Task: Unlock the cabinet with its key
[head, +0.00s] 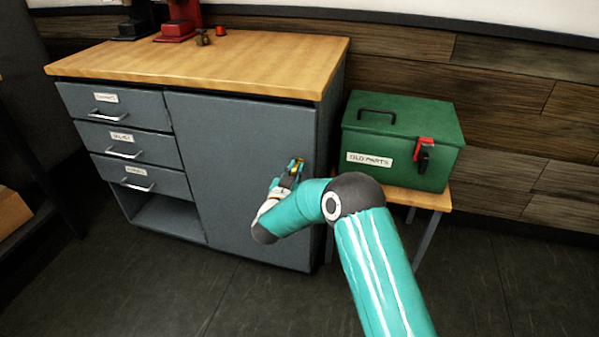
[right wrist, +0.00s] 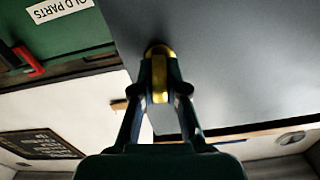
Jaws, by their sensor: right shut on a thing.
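The grey cabinet (head: 245,140) stands under a wooden top, with a large shut door at its right and labelled drawers at its left. My right gripper (head: 295,166) is in front of the right part of that door. In the right wrist view, my right gripper (right wrist: 159,88) is shut on a brass-coloured piece, the key (right wrist: 159,78). A rounded brass part (right wrist: 158,49) shows at the fingertips against the grey door (right wrist: 220,60). The fingers hide the keyhole, so I cannot tell how far the key is in. My left gripper is not in view.
A green box (head: 400,120) labelled OLD PARTS, with a red latch (head: 425,143), stands on a small wooden table (head: 428,198) right of the cabinet. Red and dark machines (head: 178,28) stand on the wooden top (head: 210,65). The floor before the cabinet is clear.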

